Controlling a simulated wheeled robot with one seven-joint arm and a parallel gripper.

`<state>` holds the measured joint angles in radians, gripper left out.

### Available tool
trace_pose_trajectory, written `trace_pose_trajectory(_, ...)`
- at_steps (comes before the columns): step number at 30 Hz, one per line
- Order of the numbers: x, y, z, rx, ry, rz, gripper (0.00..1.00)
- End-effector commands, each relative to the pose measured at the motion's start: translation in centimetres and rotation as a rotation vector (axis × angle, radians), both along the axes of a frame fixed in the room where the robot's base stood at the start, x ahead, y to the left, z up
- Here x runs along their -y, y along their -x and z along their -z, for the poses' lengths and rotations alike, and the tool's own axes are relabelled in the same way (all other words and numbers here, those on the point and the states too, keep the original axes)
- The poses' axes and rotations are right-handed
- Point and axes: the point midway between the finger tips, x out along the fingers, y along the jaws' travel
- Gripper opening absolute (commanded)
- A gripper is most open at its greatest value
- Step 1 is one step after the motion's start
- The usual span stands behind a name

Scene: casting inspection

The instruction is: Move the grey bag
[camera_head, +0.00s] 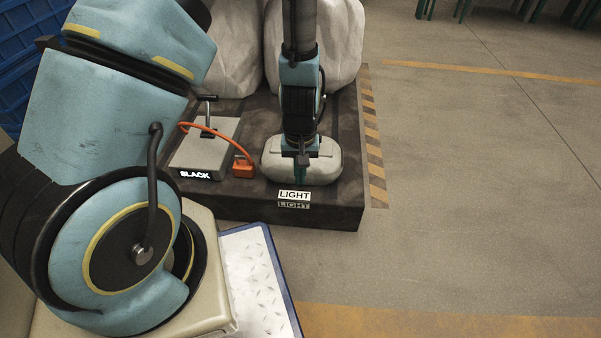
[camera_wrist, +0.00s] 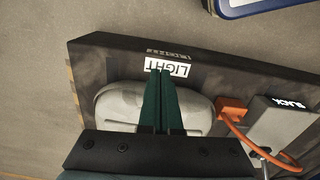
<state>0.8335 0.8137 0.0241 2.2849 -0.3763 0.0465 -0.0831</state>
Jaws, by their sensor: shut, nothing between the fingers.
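A rounded pale grey bag (camera_head: 324,168) lies on a dark platform (camera_head: 240,206), behind a label reading LIGHT. In the wrist view the bag (camera_wrist: 115,108) shows on both sides of my fingers, with its middle hidden behind them. My gripper (camera_head: 302,172) points down over the bag. Its green fingers are together and empty in the wrist view (camera_wrist: 160,72), with the tips near the LIGHT label. I cannot tell whether the fingers touch the bag.
Left of the bag are an orange block (camera_head: 243,167) with an orange cable and a grey labelled box (camera_head: 212,153) with a handle. Large pale sacks (camera_head: 335,45) stand behind. The floor (camera_head: 470,190) to the right is clear. A blue-edged metal plate (camera_head: 252,275) is in front.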

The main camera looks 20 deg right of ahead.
Motion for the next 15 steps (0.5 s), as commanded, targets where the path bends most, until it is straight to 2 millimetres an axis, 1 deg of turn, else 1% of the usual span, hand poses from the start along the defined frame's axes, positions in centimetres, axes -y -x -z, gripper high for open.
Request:
trace_pose_trajectory(1,-0.1,0.1,1.9,-0.002,-0.002,-0.001,0.0)
trace_pose_trajectory(7,0.0,0.0,5.8,-0.002,-0.001,0.0,0.0)
trace_pose_trajectory(8,0.1,-0.2,6.1,0.0,0.0,0.0,0.0)
trace_pose_trajectory(9,0.5,-1.1,5.7,0.004,0.004,0.001,0.0)
trace_pose_trajectory(12,1.0,-2.4,5.5,0.003,0.003,0.001,0.0)
trace_pose_trajectory(15,1.3,-3.2,5.5,0.002,0.002,0.001,0.0)
